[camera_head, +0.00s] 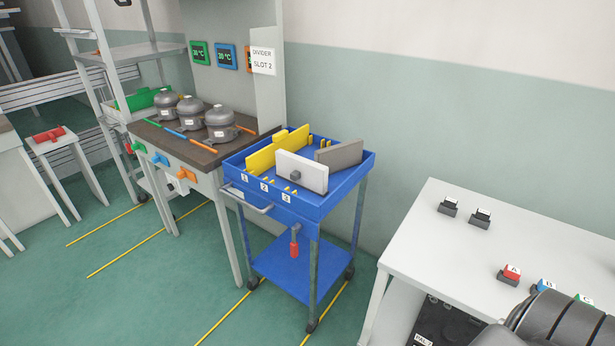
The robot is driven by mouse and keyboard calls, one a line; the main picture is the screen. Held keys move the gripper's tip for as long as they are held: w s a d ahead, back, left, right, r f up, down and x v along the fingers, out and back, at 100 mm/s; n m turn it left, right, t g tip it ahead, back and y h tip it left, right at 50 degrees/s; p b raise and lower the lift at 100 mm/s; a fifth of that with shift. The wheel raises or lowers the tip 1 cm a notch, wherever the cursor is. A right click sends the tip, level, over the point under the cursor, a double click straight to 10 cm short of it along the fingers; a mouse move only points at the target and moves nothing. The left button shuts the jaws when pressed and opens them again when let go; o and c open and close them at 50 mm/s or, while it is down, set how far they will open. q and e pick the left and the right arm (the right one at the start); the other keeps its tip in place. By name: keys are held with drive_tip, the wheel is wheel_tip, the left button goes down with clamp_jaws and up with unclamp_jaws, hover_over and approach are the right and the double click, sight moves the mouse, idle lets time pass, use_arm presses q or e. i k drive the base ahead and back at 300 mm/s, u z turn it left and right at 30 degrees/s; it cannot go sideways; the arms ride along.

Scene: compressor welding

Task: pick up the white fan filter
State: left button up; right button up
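No object is clearly marked as the white fan filter. The only loose white piece is an upright white rectangular panel (301,173) with a small grey knob, in the front of the blue cart's top tray (317,211). I cannot tell whether it is the fan filter. Yellow upright panels (262,158) and a grey panel (339,153) stand behind it in the tray. Neither my left nor my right gripper is in view. A dark rounded part at the lower right seems to be my arm, well apart from the cart.
A workbench (193,150) with grey compressors (220,124) stands left of the cart. A sign (263,61) reads "DIVIDER SLOT 2". A white table (522,246) at right carries small coloured button boxes (508,275). Green floor is open in front of the cart.

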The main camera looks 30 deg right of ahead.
sight(310, 176)
drive_tip(key=z, duration=1.65)
drive_tip(key=i, duration=0.5)
drive_tip(key=u, duration=0.05)
